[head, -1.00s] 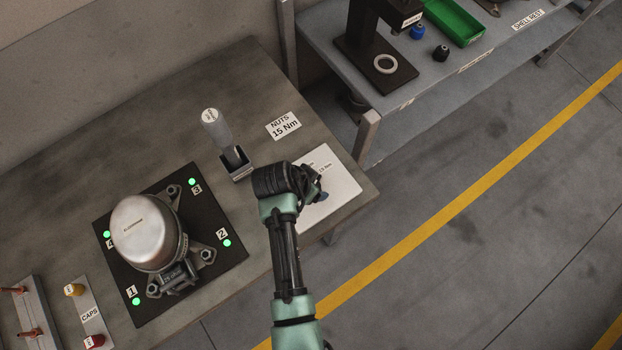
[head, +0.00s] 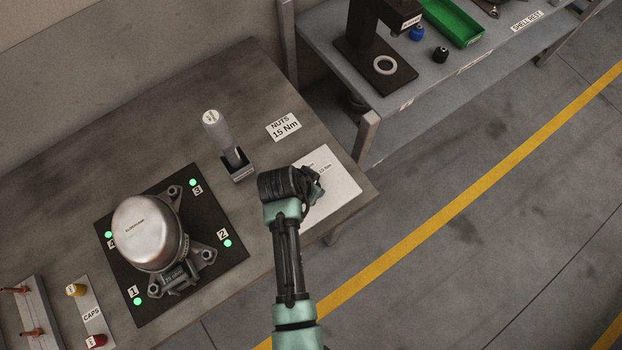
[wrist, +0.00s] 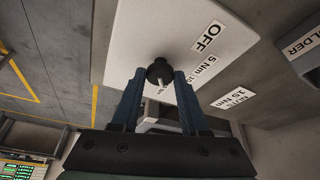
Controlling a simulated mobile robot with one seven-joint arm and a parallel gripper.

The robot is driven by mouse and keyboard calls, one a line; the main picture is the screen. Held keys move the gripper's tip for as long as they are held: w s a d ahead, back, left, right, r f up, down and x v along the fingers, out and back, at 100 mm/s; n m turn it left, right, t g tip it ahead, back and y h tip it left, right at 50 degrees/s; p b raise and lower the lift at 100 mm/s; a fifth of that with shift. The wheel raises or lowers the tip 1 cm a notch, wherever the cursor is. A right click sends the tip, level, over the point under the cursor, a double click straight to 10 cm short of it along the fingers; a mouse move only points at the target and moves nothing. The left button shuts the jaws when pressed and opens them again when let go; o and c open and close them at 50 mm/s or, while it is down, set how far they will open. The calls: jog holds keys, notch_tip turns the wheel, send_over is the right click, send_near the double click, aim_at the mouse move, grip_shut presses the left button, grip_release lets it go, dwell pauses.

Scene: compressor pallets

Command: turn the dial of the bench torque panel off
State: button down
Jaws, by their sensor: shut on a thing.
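The bench torque panel (head: 340,186) is a pale plate at the bench's right corner, partly hidden by my arm in the head view. In the wrist view the panel (wrist: 133,55) carries an OFF label and Nm marks. Its dial (wrist: 160,71) is a small dark round knob with a light pointer line. My gripper (wrist: 162,80) is shut on the dial, one blue-grey finger on each side. In the head view my gripper (head: 314,188) is over the panel, and the dial is hidden there. The pointer appears turned away from the OFF label.
A compressor (head: 145,232) stands on a black pallet (head: 225,258) with green lights. A grey-handled tool (head: 218,130) stands in a holder left of my gripper. A second bench (head: 440,75) with a green tray (head: 455,22) is at the upper right. Floor at right is clear.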

jog(key=n+p, duration=0.1)
jog(key=n, duration=0.1)
jog(key=n+y, duration=0.1)
jog(key=n, duration=0.1)
jog(key=n+t+y+p, duration=0.1)
jog(key=n, duration=0.1)
jog(key=shift+d+r+p, duration=0.1)
jog(key=shift+d+p, duration=0.15)
jog(key=shift+p, duration=0.1)
jog(key=n+y, duration=0.1)
jog(key=n, duration=0.1)
jog(key=n+y, duration=0.1)
jog(key=n, duration=0.2)
jog(key=shift+d, duration=0.2)
jog(key=n+g+y+b, duration=0.1)
jog(key=n, duration=0.2)
jog(key=n+y+b, duration=0.1)
jog(key=n, duration=0.1)
jog(key=shift+w+d+f+n+g, duration=0.15)
jog(key=shift+f+n+g, duration=0.05)
jog(key=shift+n+g, duration=0.2)
jog(key=n+g+b, duration=0.1)
jog(key=n+b, duration=0.1)
jog(key=n, duration=0.1)
jog(key=shift+w+d+y, duration=0.1)
jog(key=shift+w+y, duration=0.05)
jog(key=shift+y, duration=0.15)
jog(key=shift+r+n+g+b, duration=0.1)
jog(key=shift+n+g+b, duration=0.6)
jog(key=shift+n, duration=0.8)
